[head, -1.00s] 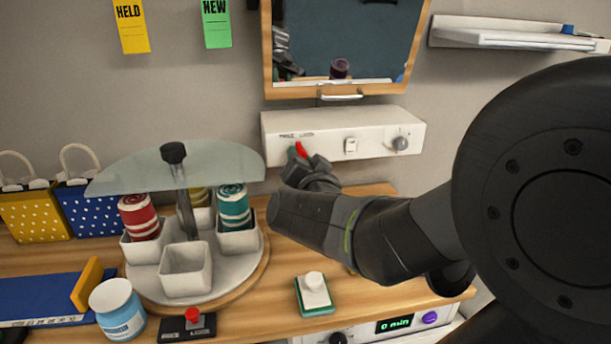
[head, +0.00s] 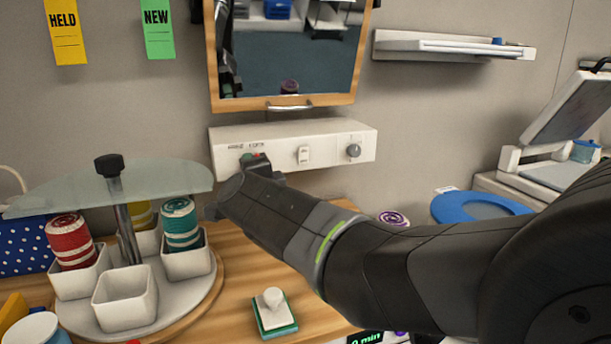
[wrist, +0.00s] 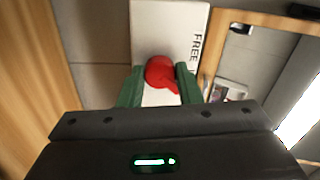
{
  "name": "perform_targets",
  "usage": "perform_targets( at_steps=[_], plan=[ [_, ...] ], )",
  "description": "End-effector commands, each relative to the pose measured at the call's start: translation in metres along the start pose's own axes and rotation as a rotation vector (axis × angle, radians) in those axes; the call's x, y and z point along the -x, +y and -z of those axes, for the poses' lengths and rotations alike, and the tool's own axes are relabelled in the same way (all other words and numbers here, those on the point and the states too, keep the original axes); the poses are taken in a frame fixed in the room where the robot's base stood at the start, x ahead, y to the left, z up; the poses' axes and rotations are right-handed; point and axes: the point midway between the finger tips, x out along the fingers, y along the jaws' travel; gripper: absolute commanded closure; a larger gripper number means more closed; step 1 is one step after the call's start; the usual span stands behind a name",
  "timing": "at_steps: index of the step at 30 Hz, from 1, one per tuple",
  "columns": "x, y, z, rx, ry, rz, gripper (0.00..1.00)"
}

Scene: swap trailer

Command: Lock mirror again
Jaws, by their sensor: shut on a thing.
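The mirror (head: 290,65) hangs on the wall in a wooden frame, with a small metal handle (head: 288,106) at its lower edge. Below it is a white wall box (head: 335,143) with two small labels, a rocker switch and a grey knob. A red lever (wrist: 160,72) sits on the box's face; the wrist view shows the word FREE beside it. My gripper (head: 253,157) is at the left part of the box. In the wrist view its green fingers (wrist: 160,85) are shut on the red lever, one on each side. The second label is too small to read surely.
A carousel (head: 205,290) with white cups, striped rolls and a glass top (head: 60,190) stands left of my arm. A white-knobbed block (head: 273,310) lies on the wooden counter below. A white shelf (head: 450,50) and a blue ring (head: 480,207) are to the right.

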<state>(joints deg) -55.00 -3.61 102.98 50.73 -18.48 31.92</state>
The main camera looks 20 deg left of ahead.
Motion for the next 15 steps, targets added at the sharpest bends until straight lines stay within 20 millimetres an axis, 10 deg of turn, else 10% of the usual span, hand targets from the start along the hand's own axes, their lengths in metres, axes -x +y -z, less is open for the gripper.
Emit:
perform_targets(
  at_steps=[15],
  plan=[
    [-0.0002, -0.0037, 0.0020, -0.074, 0.009, 0.008, 0.91]
  ],
)
